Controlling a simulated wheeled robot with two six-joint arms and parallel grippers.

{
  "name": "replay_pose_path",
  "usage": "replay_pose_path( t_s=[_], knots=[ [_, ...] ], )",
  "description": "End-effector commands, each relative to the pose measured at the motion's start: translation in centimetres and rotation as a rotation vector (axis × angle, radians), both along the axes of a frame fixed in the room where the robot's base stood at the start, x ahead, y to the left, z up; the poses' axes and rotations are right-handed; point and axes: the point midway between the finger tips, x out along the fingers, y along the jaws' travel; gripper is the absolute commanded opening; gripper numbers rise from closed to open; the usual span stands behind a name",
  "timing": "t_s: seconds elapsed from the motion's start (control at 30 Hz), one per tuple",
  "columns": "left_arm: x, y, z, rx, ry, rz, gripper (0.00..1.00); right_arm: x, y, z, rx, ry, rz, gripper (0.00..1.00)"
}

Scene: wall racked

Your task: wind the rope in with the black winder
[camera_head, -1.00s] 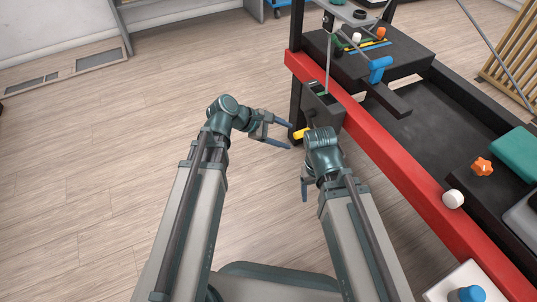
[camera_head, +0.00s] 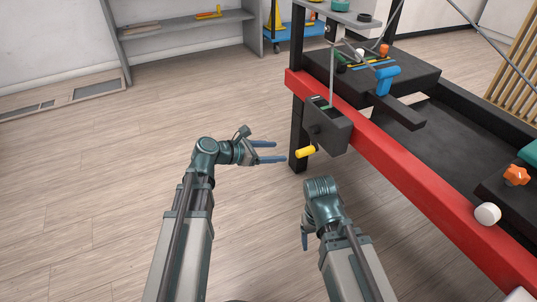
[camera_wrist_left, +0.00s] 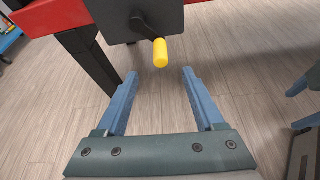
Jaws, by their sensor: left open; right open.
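The black winder (camera_head: 328,127) is a dark box on the red front beam of the bench, with a crank that ends in a yellow handle (camera_head: 305,151). A thin grey rope (camera_head: 332,78) runs up from its top. My left gripper (camera_head: 275,152) is open and empty, just left of the yellow handle and apart from it. In the left wrist view the yellow handle (camera_wrist_left: 160,53) is ahead of and between the open fingers (camera_wrist_left: 157,80), below the dark winder box (camera_wrist_left: 135,18). My right gripper (camera_head: 304,232) points down below the winder, empty; its fingers are partly hidden by its own wrist.
The red beam (camera_head: 400,180) runs along the bench front. A black block with a blue handle (camera_head: 384,80), a white knob (camera_head: 487,214) and an orange knob (camera_head: 516,175) stand on the bench. A grey shelf (camera_head: 185,30) is at the back. The floor on the left is clear.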

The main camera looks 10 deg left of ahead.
Motion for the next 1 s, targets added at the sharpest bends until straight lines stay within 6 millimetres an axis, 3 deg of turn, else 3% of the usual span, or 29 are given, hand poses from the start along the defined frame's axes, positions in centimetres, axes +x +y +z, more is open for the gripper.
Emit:
replay_pose_path(
  t_s=[0.5, 0.7, 1.0],
  knots=[
    [5.4, -6.9, -3.9, 0.002, -0.001, -0.004, 0.70, 0.0, 0.0, -3.9, 0.000, 0.000, 0.000, 0.76],
    [6.5, -8.3, -4.5, 0.001, -0.001, -0.003, 0.70, 0.0, 0.0, -4.5, 0.000, 0.000, 0.000, 0.76],
    [6.8, -8.7, -4.6, 0.000, 0.000, -0.001, 0.70, 0.0, 0.0, -4.6, 0.000, 0.000, 0.000, 0.76]
  ],
)
